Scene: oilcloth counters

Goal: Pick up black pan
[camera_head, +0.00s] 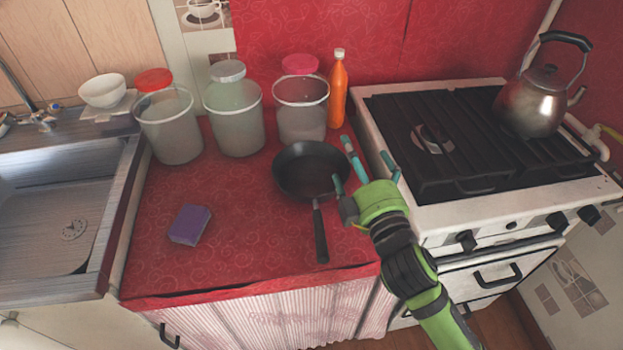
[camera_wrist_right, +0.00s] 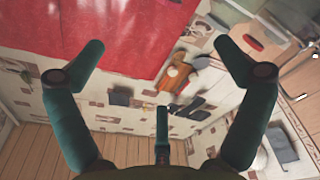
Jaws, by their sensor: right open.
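The black pan (camera_head: 311,170) lies on the red counter in the head view, its round bowl toward the back. Its long black handle (camera_head: 320,235) points toward the counter's front edge. My right gripper (camera_head: 362,163) is just right of the pan, above the counter's right side, with its teal fingers spread open and nothing between them. In the right wrist view, the spread fingers (camera_wrist_right: 165,85) show and the pan does not. I cannot tell whether a finger touches the pan's rim. My left gripper is not in view.
Several lidded containers, one of them the middle container (camera_head: 235,125), and an orange bottle (camera_head: 338,95) stand behind the pan. A purple sponge (camera_head: 190,225) lies at left. The stove (camera_head: 440,215) with a kettle (camera_head: 535,105) is at right, the sink (camera_head: 60,235) at left.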

